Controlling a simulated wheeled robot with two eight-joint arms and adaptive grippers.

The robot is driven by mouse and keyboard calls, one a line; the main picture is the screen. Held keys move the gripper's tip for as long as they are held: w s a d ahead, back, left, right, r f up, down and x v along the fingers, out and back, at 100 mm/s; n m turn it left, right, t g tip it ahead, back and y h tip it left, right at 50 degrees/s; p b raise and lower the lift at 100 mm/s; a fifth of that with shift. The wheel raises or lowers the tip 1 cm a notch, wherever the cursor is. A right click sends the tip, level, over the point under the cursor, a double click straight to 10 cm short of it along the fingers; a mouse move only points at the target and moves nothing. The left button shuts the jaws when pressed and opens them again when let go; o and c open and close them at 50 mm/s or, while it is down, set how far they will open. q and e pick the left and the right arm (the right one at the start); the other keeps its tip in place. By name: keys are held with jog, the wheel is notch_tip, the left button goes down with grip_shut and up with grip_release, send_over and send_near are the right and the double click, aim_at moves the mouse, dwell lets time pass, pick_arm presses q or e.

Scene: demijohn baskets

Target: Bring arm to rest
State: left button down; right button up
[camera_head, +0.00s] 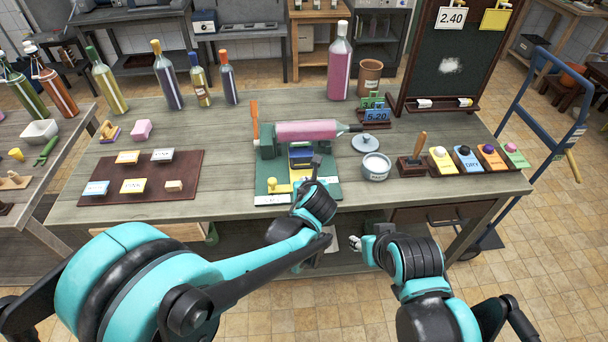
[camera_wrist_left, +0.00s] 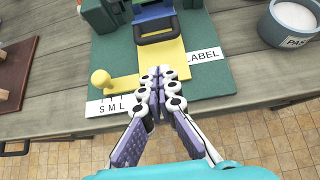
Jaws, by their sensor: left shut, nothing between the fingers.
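My left arm comes in from the left in the head view. Its gripper (camera_head: 312,172) is at the front of the green labelling stand (camera_head: 264,186). In the left wrist view the gripper (camera_wrist_left: 160,74) is shut and empty, its fingertips over the stand's yellow plate (camera_wrist_left: 166,62) beside the "LABEL" strip (camera_wrist_left: 203,55). I cannot tell whether the fingertips touch the plate. A pink bottle (camera_head: 306,130) lies across the stand. My right gripper (camera_head: 358,243) is low in front of the table edge, small and partly hidden by its own arm; its opening is unclear.
A paste pot (camera_head: 376,168) stands right of the stand, its lid (camera_head: 365,144) behind it. A wooden-handled stamp (camera_head: 417,153) and several coloured pads (camera_head: 466,158) lie further right. A brown mat (camera_head: 138,178) with label blocks lies left. Bottles (camera_head: 168,76) and a chalkboard (camera_head: 452,60) stand behind.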

pick_arm(q)
jog(key=p+v, duration=0.1)
jog(key=v, duration=0.3)
jog(key=shift+s+d+r, duration=0.15)
jog(key=shift+s+r, duration=0.1)
jog(key=s+a+r+n+g, duration=0.1)
jog(key=s+a+r+n, duration=0.15)
jog(key=a+n, duration=0.5)
jog(key=s+a+r+n+g, duration=0.1)
jog(key=s+a+n, duration=0.3)
jog(key=a+n, duration=0.35)
jog(key=s+a+n, duration=0.4)
jog(key=s+n, duration=0.2)
jog(key=n, duration=0.4)
jog(key=s+a+n+g, duration=0.1)
jog(key=s+a+n, duration=0.4)
jog(key=n, duration=0.6)
jog(key=shift+s+f, duration=0.3)
jog(key=shift+s, duration=0.2)
